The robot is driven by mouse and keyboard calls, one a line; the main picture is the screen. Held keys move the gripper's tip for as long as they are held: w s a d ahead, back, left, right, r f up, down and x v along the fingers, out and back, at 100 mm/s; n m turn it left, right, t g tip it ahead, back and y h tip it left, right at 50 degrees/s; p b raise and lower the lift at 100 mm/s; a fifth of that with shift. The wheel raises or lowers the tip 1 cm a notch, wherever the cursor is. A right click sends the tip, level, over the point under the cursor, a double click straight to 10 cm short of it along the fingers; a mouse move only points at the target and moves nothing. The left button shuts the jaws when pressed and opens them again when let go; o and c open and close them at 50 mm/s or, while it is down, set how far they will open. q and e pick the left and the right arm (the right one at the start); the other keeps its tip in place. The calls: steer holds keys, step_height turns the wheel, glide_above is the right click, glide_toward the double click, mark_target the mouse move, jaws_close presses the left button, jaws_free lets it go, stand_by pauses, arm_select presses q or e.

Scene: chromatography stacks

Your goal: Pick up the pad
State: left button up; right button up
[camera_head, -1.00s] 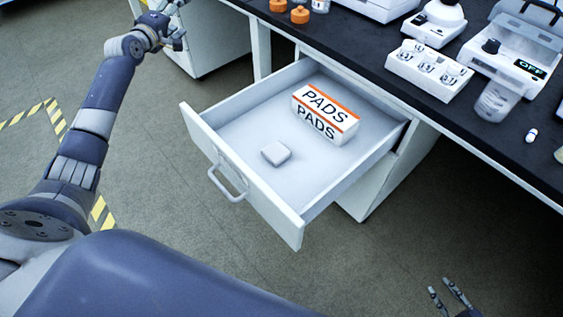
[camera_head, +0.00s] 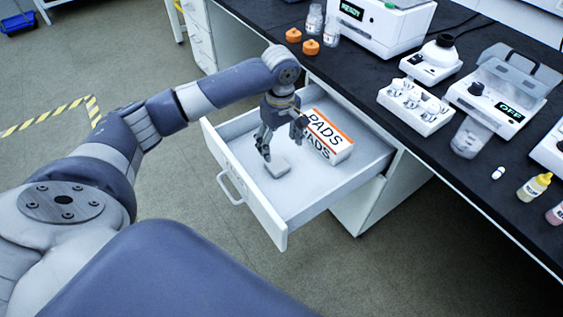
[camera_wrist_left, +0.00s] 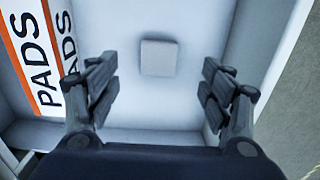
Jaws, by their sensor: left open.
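The pad (camera_head: 278,168) is a small pale grey square block lying flat on the floor of the open drawer (camera_head: 315,205), near the drawer's front. My left gripper (camera_head: 281,150) points down over the drawer, open and empty, just above the pad. In the left wrist view the pad (camera_wrist_left: 159,57) shows between and beyond the open fingers of my left gripper (camera_wrist_left: 160,92), and nothing touches it. My right gripper is not in the head view now.
A white and orange PADS box (camera_head: 331,137) stands in the drawer right of my left gripper; it also shows in the left wrist view (camera_wrist_left: 32,55). The drawer walls surround the pad. The black bench top (camera_head: 370,85) above carries several instruments and bottles.

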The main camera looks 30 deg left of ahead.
arm_select(q)
steer(key=b, duration=0.1)
glide_above(280, 168)
step_height(280, 168, down, 5)
steer(key=shift+f, duration=0.2)
step_height(280, 168, down, 3)
steer(key=shift+f+b, duration=0.2)
steer(key=shift+b, duration=0.3)
steer(key=shift+f, duration=0.65)
steer(key=c, duration=0.9)
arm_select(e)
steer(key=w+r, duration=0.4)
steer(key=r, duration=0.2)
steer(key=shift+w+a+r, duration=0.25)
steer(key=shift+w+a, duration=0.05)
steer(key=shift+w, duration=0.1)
